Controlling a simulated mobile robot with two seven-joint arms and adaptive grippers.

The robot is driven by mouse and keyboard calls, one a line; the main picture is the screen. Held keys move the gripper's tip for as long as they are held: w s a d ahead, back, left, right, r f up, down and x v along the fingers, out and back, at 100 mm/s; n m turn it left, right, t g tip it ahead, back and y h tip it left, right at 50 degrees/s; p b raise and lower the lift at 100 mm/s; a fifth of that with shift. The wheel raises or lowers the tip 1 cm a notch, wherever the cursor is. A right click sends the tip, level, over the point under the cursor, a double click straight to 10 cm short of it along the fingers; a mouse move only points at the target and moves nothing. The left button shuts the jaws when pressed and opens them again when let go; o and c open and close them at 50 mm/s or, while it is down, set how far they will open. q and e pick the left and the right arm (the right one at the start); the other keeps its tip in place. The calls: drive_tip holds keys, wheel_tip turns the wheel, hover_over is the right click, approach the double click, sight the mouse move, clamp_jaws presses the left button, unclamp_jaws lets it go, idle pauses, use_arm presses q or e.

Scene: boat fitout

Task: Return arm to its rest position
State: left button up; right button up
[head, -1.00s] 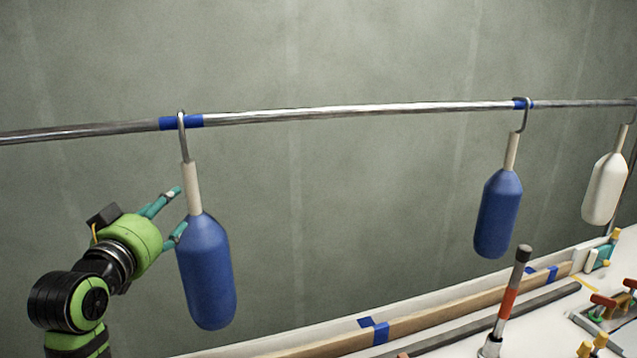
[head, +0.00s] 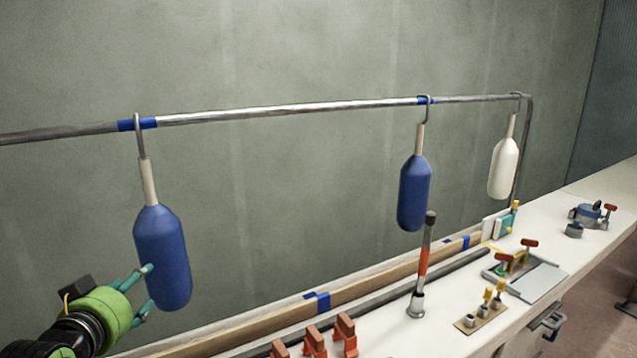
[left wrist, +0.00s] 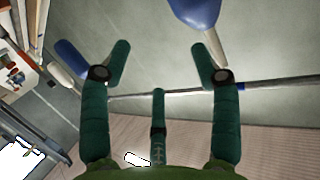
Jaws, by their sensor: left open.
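My left gripper (head: 146,289) is at the lower left of the head view, by the lower part of the nearest blue fender (head: 162,255). Its teal fingers are spread and hold nothing. That fender hangs upright by a hook from the metal rail (head: 260,113), at a blue tape mark. In the left wrist view the open fingers (left wrist: 160,70) frame an empty gap, with a blue fender (left wrist: 197,10) beyond them at the top. I cannot tell whether a finger touches the fender in the head view. My right gripper is not in view.
A second blue fender (head: 414,195) and a white fender (head: 503,168) hang farther right. Below, the white bench (head: 440,338) carries a red-and-black upright tool (head: 424,265), orange blocks (head: 315,342), a small peg board (head: 480,316) and a grey plate with red-handled clamps (head: 535,280).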

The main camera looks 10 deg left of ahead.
use_arm(q)
drive_tip(key=s+d+f+m+g+h, duration=0.1)
drive_tip(key=s+d+f+g, duration=0.1)
drive_tip(key=d+f, duration=0.35)
drive_tip(key=s+d+f+m+g+h, duration=0.1)
drive_tip(key=d+f+g, duration=0.1)
drive_tip(key=f, duration=0.7)
drive_tip(key=s+d+f+m+g+h, duration=0.1)
drive_tip(key=s+d+f+g, duration=0.3)
drive_tip(key=s+d+f, duration=0.45)
drive_tip(key=s+d+f+m+g+h, duration=0.1)
drive_tip(key=s+d+f+g, duration=0.3)
drive_tip(key=s+f, duration=0.65)
wheel_tip(320, 180, down, 21)
drive_tip(key=s, duration=0.2)
drive_tip(key=s+a+f+g, duration=0.1)
drive_tip(key=s+a+f, duration=0.1)
drive_tip(key=s+f, duration=1.2)
drive_tip(key=shift+s+a+g, duration=0.15)
drive_tip(key=shift+s+g, duration=0.15)
drive_tip(key=shift+s, duration=0.6)
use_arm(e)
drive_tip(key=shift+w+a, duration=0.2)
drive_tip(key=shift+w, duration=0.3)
use_arm(q)
drive_tip(key=shift+f, duration=0.1)
